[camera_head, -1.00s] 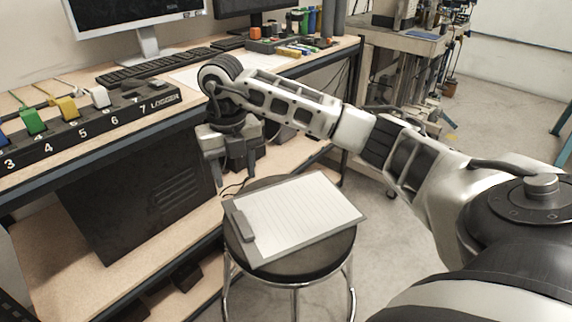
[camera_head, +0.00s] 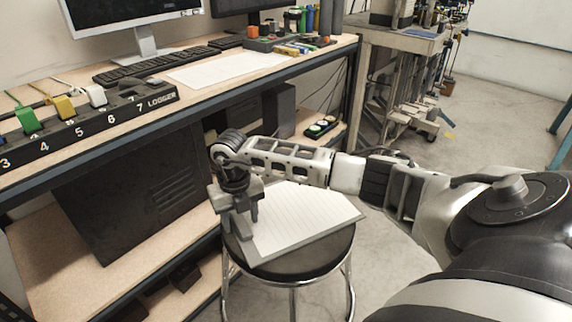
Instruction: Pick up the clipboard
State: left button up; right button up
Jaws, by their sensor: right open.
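The clipboard (camera_head: 300,224) lies flat on the round black seat of a stool (camera_head: 297,270). It holds a sheet of lined white paper. My right gripper (camera_head: 240,228) points down at the left end of the clipboard, where its clip is now hidden behind the fingers. The fingers are apart, and I see nothing held between them. Whether they touch the clipboard cannot be told. My right forearm passes over the far edge of the clipboard. My left gripper is not in view.
A workbench (camera_head: 215,110) stands behind and left of the stool, with a logger box (camera_head: 95,128), a keyboard (camera_head: 150,68) and a monitor (camera_head: 130,15). A dark cabinet (camera_head: 135,200) stands under it. Open floor (camera_head: 440,170) lies to the right.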

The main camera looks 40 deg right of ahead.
jog(key=shift+f, duration=0.15)
grip_shut()
